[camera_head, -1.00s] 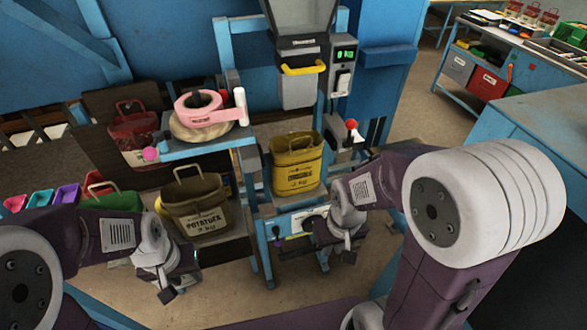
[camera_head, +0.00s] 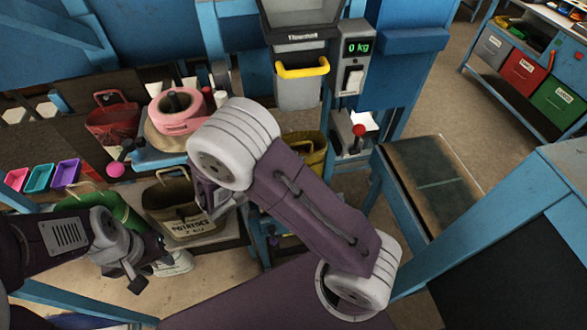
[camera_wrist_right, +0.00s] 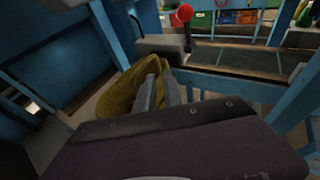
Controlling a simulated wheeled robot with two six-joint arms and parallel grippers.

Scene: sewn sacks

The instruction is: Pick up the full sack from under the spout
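The yellow sack (camera_head: 316,158) stands under the spout (camera_head: 299,90), largely hidden behind my right arm in the head view. The right wrist view shows its yellow side and raised handle (camera_wrist_right: 122,94). My right gripper's two grey fingers (camera_wrist_right: 160,93) stand apart right at the sack, with yellow showing between their tips. Whether they touch it is unclear. My left gripper (camera_head: 124,279) is open and empty at the lower left, away from the sack.
A scale display (camera_head: 357,46) beside the spout reads 0 kg. A dark potato sack (camera_head: 172,205) and a green sack (camera_head: 112,210) stand left. A red-knobbed lever (camera_head: 358,131) and a blue-framed table (camera_head: 432,185) are at the right.

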